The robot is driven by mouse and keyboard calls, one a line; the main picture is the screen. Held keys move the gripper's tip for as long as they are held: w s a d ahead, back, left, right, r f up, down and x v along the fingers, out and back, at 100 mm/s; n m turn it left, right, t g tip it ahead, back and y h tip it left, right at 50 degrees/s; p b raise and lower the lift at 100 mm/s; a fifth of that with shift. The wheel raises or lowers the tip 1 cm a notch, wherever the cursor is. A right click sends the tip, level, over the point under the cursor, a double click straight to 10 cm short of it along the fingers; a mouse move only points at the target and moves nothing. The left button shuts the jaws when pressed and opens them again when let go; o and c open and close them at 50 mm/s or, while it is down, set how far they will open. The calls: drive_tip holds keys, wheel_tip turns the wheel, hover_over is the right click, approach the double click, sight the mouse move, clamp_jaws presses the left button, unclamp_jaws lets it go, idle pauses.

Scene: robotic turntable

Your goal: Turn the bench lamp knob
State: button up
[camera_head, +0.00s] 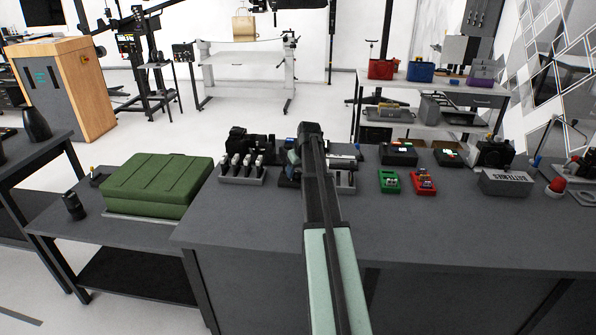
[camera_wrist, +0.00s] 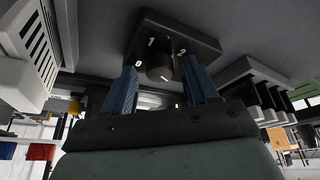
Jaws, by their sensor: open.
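The knob (camera_wrist: 160,67) is a dark round dial on a dark block (camera_wrist: 192,40) marked 0, 1 and 2 in white. It shows in the wrist view at upper middle. My gripper (camera_wrist: 159,74) has its two blue fingers spread, one on each side of the knob. I cannot tell whether either finger touches it. In the head view my arm reaches forward over the dark bench (camera_head: 270,228), and its end covers the knob and the fingers. I cannot pick out the lamp itself.
Right of my arm are green (camera_head: 390,182) and red (camera_head: 423,181) boxes and a grey batteries box (camera_head: 505,184). The bench front is clear.

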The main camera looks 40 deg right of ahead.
drive_tip(key=c, duration=1)
drive_tip(key=shift+a+m+g+h, duration=0.15)
drive_tip(key=shift+m+h, duration=0.15)
drive_tip(key=shift+m, duration=0.5)
drive_tip(key=shift+m+g+h, duration=0.15)
drive_tip(key=shift+m+h, duration=0.15)
drive_tip(key=shift+m, duration=0.5)
drive_tip(key=shift+c, duration=0.2)
drive_tip(key=o, duration=1)
drive_tip(key=shift+o, duration=0.2)
